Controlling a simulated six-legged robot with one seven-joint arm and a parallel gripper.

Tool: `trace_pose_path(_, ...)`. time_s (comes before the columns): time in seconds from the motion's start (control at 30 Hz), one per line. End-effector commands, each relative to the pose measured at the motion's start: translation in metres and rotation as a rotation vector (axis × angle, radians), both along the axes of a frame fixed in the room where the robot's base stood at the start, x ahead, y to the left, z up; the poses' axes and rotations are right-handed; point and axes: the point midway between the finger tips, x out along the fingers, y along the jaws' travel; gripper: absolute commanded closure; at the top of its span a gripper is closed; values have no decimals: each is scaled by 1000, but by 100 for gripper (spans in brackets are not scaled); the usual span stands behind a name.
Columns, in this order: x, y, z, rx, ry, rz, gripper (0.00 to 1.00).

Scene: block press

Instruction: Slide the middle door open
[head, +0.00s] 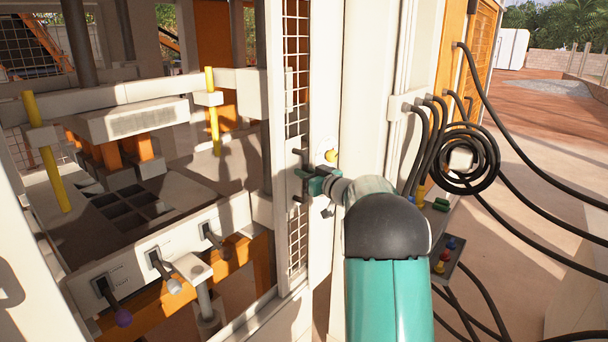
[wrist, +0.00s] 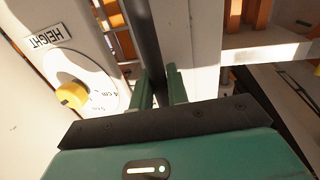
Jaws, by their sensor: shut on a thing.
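The middle door (head: 297,230) is a narrow white-framed panel with wire mesh at the right side of the press opening. To its left the opening shows the press inside. A dark upright handle bar (wrist: 147,45) is in the wrist view. My gripper (head: 309,185) is shut on this handle, with its two green fingers (wrist: 160,88) on either side of the bar. In the head view, the gripper and wrist hide part of the handle and door frame.
A dial with a yellow knob (wrist: 72,95) and a HEIGHT label (wrist: 47,37) is beside my gripper. Coiled black cables (head: 470,160) hang on the right. Levers (head: 160,265) line the press front. A small button box (head: 445,262) is right of my arm.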

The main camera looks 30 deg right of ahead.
Motion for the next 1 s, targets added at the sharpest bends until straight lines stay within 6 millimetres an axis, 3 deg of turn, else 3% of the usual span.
trace_pose_path(0.1,-1,-1,-3,1,6,-1,100)
trace_pose_path(0.13,-1,-1,-3,1,6,-1,78)
trace_pose_path(0.2,-1,-1,-3,1,5,-1,65)
trace_pose_path(0.5,-1,-1,-1,1,2,1,65)
trace_pose_path(0.63,-11,-4,0,1,1,0,65)
trace_pose_path(1.0,-85,-18,0,2,2,-2,65)
